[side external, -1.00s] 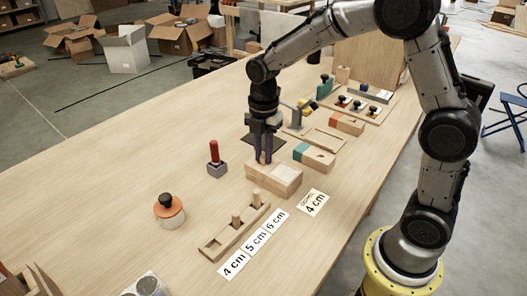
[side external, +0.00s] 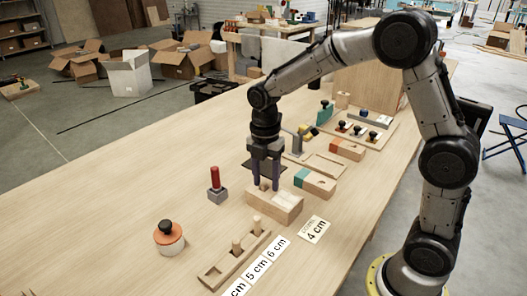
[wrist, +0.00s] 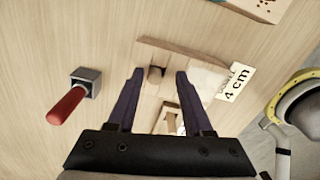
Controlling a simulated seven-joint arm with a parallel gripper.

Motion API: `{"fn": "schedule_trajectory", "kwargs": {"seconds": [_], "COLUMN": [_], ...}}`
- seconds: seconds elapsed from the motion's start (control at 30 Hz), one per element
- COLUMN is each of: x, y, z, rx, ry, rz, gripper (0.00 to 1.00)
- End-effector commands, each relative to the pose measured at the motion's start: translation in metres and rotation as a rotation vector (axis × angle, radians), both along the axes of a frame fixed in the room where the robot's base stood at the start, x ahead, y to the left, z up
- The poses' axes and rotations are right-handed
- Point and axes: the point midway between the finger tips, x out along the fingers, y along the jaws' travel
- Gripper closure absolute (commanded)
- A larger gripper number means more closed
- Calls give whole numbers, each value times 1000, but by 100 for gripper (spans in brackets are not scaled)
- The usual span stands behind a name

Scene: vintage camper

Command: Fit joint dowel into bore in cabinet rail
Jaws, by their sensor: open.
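The cabinet rail (side external: 288,207), a pale wood block, lies on the table beneath my gripper. A short wooden dowel (side external: 264,186) stands upright at its bore, between my fingers. My gripper (side external: 266,187) points down and is open, its two dark fingers on either side of the dowel. In the wrist view, the dowel's round end (wrist: 156,73) shows between the spread fingertips (wrist: 158,75), with gaps on both sides. How deep it sits in the bore cannot be told. The dowel rack (side external: 222,268) holds two other dowels; its nearest place is empty.
Cards reading 4, 5 and 6 cm lie along the rack; a separate 4 cm card (side external: 314,229) lies beside the rail. A red-handled tool (side external: 216,186) and an orange-lidded jar (side external: 168,238) stand left. A teal-ended block (side external: 315,183) lies close behind. The left tabletop is clear.

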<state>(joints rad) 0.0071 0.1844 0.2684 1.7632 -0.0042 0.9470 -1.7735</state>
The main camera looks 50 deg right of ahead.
Motion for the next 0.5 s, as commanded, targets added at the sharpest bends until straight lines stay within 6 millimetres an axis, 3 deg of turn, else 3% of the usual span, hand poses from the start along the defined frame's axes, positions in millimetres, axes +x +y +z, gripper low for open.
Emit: {"fn": "schedule_trajectory", "kwargs": {"seconds": [0.3, 0.5], "x": [4, 5], "y": [1, 1], "z": [74, 105], "rx": [2, 2], "ry": [-21, -22], "rz": [-1, -1], "gripper": [50, 50]}}
